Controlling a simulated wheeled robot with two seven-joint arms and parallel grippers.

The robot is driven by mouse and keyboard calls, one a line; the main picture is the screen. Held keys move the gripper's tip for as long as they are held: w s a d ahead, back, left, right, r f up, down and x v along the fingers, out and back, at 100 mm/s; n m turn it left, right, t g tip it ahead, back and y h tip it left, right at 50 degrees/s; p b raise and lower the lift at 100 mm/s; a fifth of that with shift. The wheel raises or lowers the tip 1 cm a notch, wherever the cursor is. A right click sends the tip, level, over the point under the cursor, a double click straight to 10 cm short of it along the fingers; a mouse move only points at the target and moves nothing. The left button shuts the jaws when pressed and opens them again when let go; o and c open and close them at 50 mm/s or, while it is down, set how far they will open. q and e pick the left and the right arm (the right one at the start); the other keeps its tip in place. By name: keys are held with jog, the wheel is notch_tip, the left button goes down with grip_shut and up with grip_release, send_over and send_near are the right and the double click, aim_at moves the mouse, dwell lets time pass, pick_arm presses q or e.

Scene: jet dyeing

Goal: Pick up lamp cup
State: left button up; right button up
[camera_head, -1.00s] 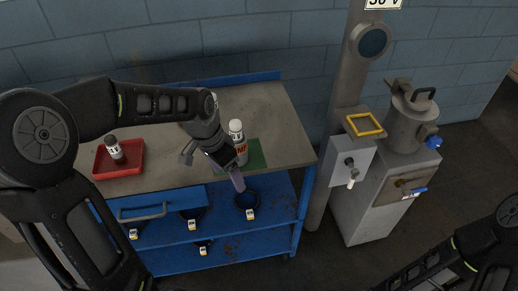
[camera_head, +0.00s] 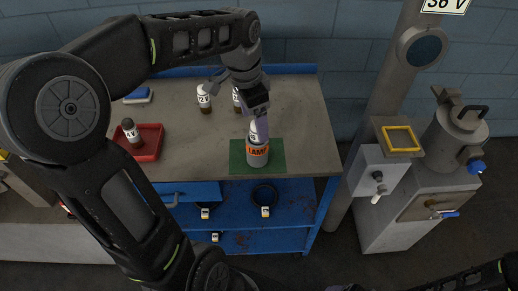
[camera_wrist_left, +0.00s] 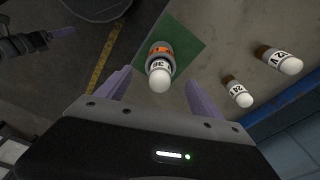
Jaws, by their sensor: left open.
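The lamp cup (camera_head: 257,154) is grey with an orange LAMP label and stands on a green mat (camera_head: 276,163) at the table's front right. A white-capped bottle (camera_head: 254,130) appears to stand in it; it also shows in the left wrist view (camera_wrist_left: 159,77). My left gripper (camera_head: 261,122) is above and just behind the cup, pointing down, partly covering the bottle. In the left wrist view the cup (camera_wrist_left: 161,49) lies ahead between the spread, empty fingers (camera_wrist_left: 160,90). Part of my right gripper (camera_wrist_left: 55,37) shows at upper left there; its opening is unclear.
Two white-capped bottles (camera_head: 204,99) (camera_head: 237,99) stand behind the cup. Blue shelves (camera_head: 235,215) lie below; a grey post (camera_head: 372,120) and machine (camera_head: 410,205) stand right.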

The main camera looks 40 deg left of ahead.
aim_at(257, 150)
pick_arm(q)
jog(key=shift+w+d+f, duration=0.1)
jog(key=shift+w+f, duration=0.05)
jog(key=shift+f, duration=1.15)
jog(key=shift+w+f+p, duration=0.15)
jog(key=shift+f+p, duration=0.25)
jog(key=shift+f, duration=0.95)
jog(key=shift+w+f+p, duration=0.1)
jog(key=shift+f+p, duration=0.25)
jog(key=shift+f, duration=0.95)
jog(key=shift+d, duration=0.1)
jog(key=shift+c, duration=0.3)
grip_shut()
